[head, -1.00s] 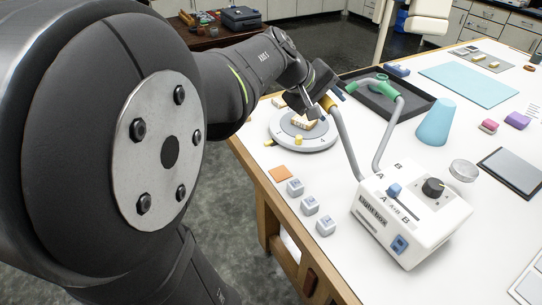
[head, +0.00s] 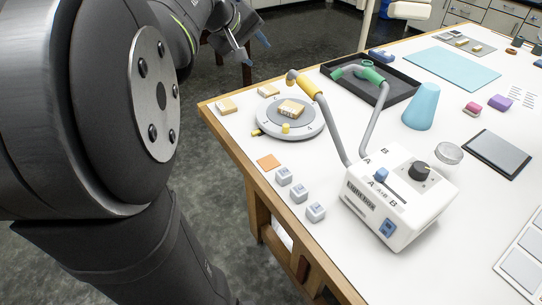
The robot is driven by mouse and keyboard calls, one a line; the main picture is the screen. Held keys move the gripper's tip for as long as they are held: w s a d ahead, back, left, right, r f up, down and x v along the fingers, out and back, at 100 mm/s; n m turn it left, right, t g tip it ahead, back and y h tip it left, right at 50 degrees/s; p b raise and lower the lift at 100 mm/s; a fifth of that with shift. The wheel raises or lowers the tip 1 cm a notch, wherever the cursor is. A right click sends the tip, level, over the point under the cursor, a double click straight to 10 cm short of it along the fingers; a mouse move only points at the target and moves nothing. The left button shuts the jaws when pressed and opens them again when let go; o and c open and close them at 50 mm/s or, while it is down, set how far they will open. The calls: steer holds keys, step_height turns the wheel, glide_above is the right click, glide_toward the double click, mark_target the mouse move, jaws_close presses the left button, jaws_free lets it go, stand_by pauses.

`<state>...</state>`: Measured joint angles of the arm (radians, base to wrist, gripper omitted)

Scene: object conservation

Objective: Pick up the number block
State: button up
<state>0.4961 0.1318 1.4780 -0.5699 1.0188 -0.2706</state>
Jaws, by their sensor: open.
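A small wooden block with dark markings (head: 291,108) sits on the grey round turntable (head: 268,128) near the table's left edge. Two more pale wooden blocks lie behind it on the table, one at the left (head: 227,106) and one nearer the turntable (head: 268,91). Three light grey cubes with marks on top stand in a row in front, the nearest of them (head: 316,211) at the right end. Which one is the number block I cannot tell for sure. My gripper (head: 254,48) is open and empty, up beyond the table's left edge, apart from all the blocks.
A light box (head: 392,228) with two bent lamp arms stands right of the turntable, the yellow-ended arm (head: 311,86) close beside it. A black tray (head: 400,90) and a blue cone (head: 421,107) are behind. An orange square (head: 269,162) lies in front of the turntable.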

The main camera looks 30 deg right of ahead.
steer(key=w+a+r+t+y, duration=0.1)
steer(key=w+a+r+t, duration=0.1)
steer(key=w+a+r, duration=0.3)
steer(key=m+g+y, duration=0.5)
steer(key=m+y, duration=0.2)
steer(key=m, duration=1)
glide_above(299, 189)
step_height(299, 189, down, 26)
steer(key=shift+w+a+r, duration=0.1)
steer(key=shift+r, duration=0.05)
steer(key=shift+f, duration=2.7)
steer(key=c, duration=0.7)
